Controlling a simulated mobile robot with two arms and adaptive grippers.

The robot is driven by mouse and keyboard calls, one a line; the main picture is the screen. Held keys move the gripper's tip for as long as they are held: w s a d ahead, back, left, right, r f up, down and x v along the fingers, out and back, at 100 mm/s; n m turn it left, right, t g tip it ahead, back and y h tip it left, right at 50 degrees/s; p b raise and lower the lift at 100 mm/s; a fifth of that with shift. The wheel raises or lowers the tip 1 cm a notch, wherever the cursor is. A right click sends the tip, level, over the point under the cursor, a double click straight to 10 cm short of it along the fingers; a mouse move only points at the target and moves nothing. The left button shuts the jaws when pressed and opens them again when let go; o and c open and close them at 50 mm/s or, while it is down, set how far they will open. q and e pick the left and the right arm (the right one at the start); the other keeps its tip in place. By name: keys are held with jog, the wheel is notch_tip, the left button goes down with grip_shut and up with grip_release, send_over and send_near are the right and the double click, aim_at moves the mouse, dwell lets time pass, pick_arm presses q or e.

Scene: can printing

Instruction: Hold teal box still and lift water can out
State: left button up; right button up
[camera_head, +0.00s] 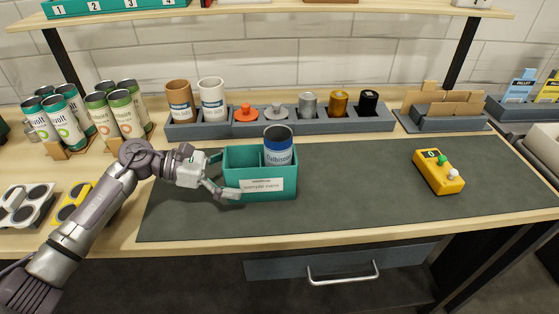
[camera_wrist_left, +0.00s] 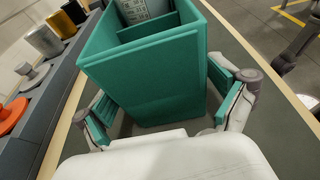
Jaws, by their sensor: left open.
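The teal box (camera_head: 233,186) stands on the dark mat with a white label on its front and a divider inside. The water can (camera_head: 279,150), blue and white with a dark top, stands upright in the box's right compartment; the left compartment looks empty. In the left wrist view, the teal box (camera_wrist_left: 150,85) fills the middle and part of the can (camera_wrist_left: 143,10) shows beyond the divider. My left gripper (camera_head: 222,174) is at the box's left end, open, with its teal-padded fingers (camera_wrist_left: 160,108) on either side of the box. My right gripper is not in view.
A grey rack (camera_head: 215,129) with cans and several tools runs behind the mat (camera_head: 350,190). Groups of cans (camera_head: 68,117) stand at the back left. The mat between box and device is clear.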

aim_at(256, 180)
pick_arm(q)
jog(key=b+x, duration=0.2)
jog(key=x, duration=0.1)
jog(key=shift+d+f, duration=0.15)
jog(key=shift+f, duration=0.05)
jog(key=shift+d, duration=0.6)
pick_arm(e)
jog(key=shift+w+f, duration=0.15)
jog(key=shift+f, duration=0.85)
pick_arm(q)
jog(key=c, duration=0.6)
jog(key=shift+c, duration=0.4)
jog(key=shift+f, duration=0.1)
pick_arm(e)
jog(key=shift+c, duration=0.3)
